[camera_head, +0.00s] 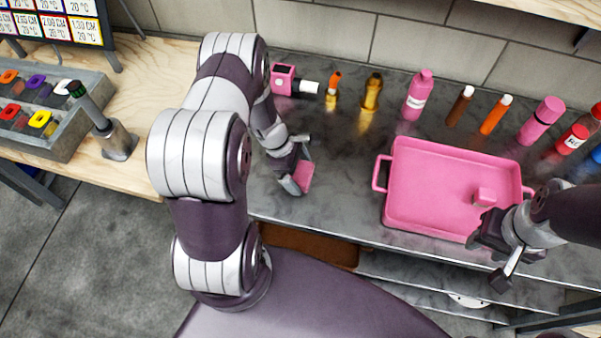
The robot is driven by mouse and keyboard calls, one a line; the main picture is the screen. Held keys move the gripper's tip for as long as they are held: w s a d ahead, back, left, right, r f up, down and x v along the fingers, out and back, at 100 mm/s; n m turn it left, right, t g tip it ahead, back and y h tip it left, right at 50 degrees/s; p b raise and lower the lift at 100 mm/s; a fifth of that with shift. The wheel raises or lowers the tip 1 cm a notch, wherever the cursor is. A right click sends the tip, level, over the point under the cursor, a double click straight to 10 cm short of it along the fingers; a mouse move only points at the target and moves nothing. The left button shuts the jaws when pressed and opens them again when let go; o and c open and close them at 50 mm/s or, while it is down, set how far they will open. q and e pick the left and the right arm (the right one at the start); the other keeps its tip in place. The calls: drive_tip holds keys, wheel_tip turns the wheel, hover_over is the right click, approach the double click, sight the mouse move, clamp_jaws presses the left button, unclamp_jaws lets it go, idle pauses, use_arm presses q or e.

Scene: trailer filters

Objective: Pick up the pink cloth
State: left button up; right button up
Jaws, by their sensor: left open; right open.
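A small flat pink piece, which looks like the pink cloth (304,176), shows at my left gripper (299,166), beside and between its fingers, over the grey counter. I cannot tell whether the fingers touch it. The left gripper is open and points down at the counter's left part. My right gripper (489,263) is open and empty at the counter's front edge, by the lower right corner of the pink tray (425,190). A small pink block (484,197) sits inside the tray.
Along the back of the counter (340,205) stand a pink box-like device (283,79), amber bottles (372,92), a pink bottle (418,95) and several other bottles. A grey bin of coloured items (45,115) is on the wooden table at left. Bare counter lies left of the tray.

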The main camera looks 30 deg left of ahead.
use_arm(q)
drive_tip(key=c, duration=0.7)
drive_tip(key=shift+o, duration=0.2)
drive_tip(key=shift+r, duration=0.1)
